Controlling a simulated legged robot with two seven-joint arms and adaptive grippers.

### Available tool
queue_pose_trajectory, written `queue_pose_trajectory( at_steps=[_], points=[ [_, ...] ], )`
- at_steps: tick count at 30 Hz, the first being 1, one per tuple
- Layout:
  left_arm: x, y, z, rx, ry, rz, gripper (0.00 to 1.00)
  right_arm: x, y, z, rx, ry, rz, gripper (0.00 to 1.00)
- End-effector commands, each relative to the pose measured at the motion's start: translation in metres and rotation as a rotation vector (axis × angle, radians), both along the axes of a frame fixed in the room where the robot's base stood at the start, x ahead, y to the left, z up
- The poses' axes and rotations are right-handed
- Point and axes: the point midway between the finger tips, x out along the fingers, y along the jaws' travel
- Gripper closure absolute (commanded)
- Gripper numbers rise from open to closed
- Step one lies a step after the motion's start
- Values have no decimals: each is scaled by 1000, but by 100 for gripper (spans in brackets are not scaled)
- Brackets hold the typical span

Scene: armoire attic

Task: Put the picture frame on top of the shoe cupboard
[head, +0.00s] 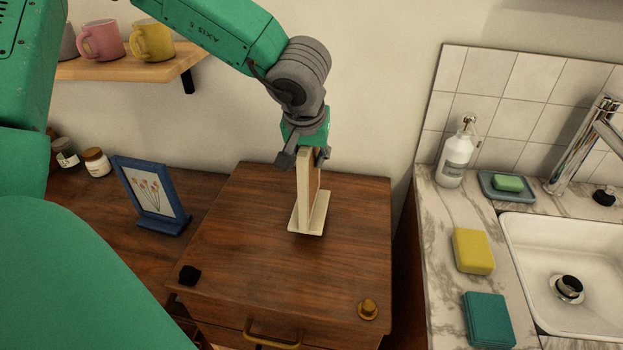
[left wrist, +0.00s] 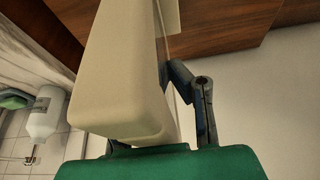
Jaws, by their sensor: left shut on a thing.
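My left gripper (head: 304,156) is shut on the top of a cream picture frame (head: 305,190), seen nearly edge-on in the head view. The frame is upright, with a flat base foot at its lower end. That foot is at the top of a dark wooden cupboard (head: 250,215), apparently the shoe cupboard; I cannot tell whether it touches. In the left wrist view the cream frame (left wrist: 115,75) fills the middle, with one dark finger beside it. A second, blue picture frame (head: 150,195) with a flower picture stands left of the cupboard. My right gripper is not in view.
A black object (head: 189,275) and a brass-coloured knob-like object (head: 368,309) lie near the cupboard top's front corners. Jars (head: 95,162) stand at the left. A shelf with mugs (head: 152,41) hangs above. A sink counter (head: 440,225) is at the right.

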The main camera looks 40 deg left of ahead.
Motion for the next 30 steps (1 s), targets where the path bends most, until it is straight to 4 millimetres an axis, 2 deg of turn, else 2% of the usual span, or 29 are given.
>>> queue_pose_trajectory(
  at_steps=[9,18,19,21,30],
  points=[
    [-1,1,-38,-2,0,0,100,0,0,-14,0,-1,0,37],
    [0,0,-38,-1,-2,1,100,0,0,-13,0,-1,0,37],
    [-1,0,-39,0,0,1,81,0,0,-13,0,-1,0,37],
    [-1,0,-39,-1,-2,1,64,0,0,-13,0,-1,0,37],
    [0,2,-39,-2,-1,1,64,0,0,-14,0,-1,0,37]
  ],
)
